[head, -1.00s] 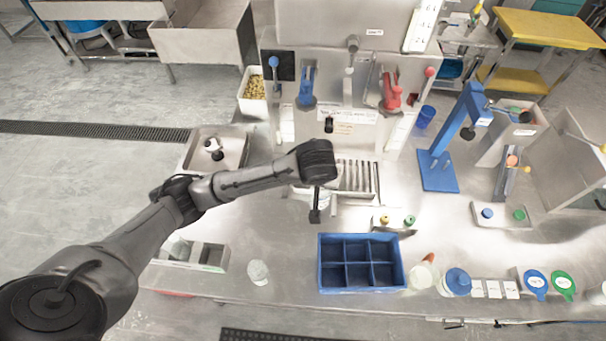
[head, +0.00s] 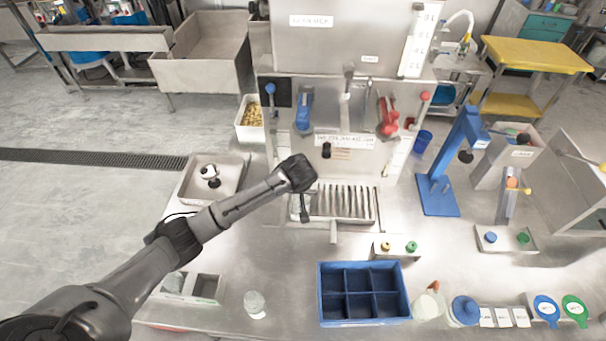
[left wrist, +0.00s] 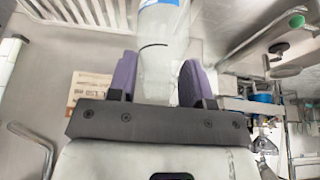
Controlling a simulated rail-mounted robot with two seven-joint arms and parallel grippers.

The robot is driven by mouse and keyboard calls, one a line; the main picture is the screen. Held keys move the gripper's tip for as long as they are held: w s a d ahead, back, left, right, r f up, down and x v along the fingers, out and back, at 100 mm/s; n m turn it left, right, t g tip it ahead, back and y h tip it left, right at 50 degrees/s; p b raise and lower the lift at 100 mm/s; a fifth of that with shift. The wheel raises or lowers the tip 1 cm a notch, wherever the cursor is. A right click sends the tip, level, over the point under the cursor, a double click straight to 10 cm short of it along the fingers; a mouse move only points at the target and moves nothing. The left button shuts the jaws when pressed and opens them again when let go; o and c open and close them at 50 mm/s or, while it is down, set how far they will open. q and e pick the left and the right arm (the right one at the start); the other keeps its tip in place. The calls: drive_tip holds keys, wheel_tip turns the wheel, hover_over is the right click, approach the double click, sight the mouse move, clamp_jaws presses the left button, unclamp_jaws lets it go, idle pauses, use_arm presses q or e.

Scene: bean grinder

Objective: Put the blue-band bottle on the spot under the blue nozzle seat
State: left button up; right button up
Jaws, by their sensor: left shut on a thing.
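My left gripper (left wrist: 160,82) has purple finger pads shut on a clear bottle (left wrist: 158,58). A blue band (left wrist: 166,3) shows on the bottle at the top edge of the left wrist view. In the head view my left gripper (head: 304,208) is over the left end of the slatted drip tray (head: 345,204); the bottle is mostly hidden there by my arm. The blue nozzle seat (head: 304,112) is on the machine front, farther back and almost straight beyond the gripper. I cannot tell whether the bottle touches the tray. My right gripper is not in view.
A red-handled seat (head: 387,118) is right of the blue one. A blue divided crate (head: 364,321), a clear jar (head: 255,304) and a small knob block (head: 397,248) stand in front. A blue stand (head: 437,193) is at the right.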

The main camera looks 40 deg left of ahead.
use_arm(q)
drive_tip(key=w+a, duration=0.3)
drive_tip(key=w, duration=0.2)
drive_tip(key=shift+a+f, duration=0.3)
drive_tip(key=shift+a, duration=0.05)
drive_tip(key=shift+w+f, duration=0.1)
drive_tip(key=shift+w, duration=0.05)
drive_tip(key=o, duration=1.1)
drive_tip(key=shift+o, duration=0.2)
drive_tip(key=v, duration=0.7)
drive_tip(key=shift+r, duration=0.4)
drive_tip(key=shift+d, duration=0.1)
